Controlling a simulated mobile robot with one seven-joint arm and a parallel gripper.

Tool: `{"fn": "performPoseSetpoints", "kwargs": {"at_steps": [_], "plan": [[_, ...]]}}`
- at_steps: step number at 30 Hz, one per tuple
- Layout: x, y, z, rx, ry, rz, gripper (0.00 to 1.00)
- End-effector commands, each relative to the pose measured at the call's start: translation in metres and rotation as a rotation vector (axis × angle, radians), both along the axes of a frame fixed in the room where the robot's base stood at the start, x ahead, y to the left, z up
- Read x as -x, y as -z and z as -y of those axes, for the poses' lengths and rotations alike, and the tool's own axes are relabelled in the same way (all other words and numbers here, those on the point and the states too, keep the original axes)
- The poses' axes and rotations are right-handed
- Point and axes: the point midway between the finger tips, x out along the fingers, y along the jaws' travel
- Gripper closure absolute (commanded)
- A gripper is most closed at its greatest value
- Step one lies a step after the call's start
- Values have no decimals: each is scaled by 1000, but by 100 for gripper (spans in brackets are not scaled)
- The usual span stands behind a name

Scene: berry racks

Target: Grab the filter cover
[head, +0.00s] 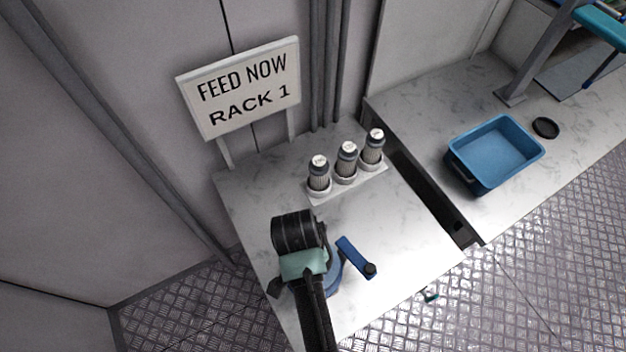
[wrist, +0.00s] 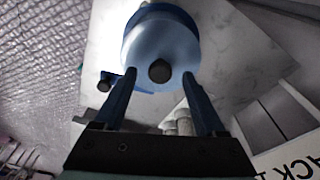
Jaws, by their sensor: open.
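The filter cover appears to be the round, light-blue cap with a black centre knob (wrist: 160,42) in the wrist view. In the head view, only part of a blue round body (head: 334,280) shows beside my arm on the marble counter. A blue handle with a black knob (head: 352,253) sticks out beside it. In the wrist view, my gripper (wrist: 160,74) is open, with one blue finger on each side of the knob. Nothing is seen clamped; I cannot tell whether the fingers touch the cap. My arm hides the fingertips in the head view.
Behind on the counter (head: 418,238), a white holder (head: 345,188) carries three grey-capped bottles. A "FEED NOW RACK 1" sign (head: 240,86) stands at the back. A blue bin (head: 520,140) and a black disc (head: 545,127) are on the right counter, across a dark gap.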

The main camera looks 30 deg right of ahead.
Motion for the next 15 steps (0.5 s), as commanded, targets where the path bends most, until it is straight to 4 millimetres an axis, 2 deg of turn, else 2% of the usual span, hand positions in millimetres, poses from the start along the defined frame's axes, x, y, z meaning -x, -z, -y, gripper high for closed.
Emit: {"fn": "performPoseSetpoints", "kwargs": {"at_steps": [4, 11, 15], "plan": [[0, 11, 1, -1, 0, 0, 27], [-1, 13, 2, 0, 0, 1, 27], [-1, 13, 2, 0, 0, 1, 49]]}}
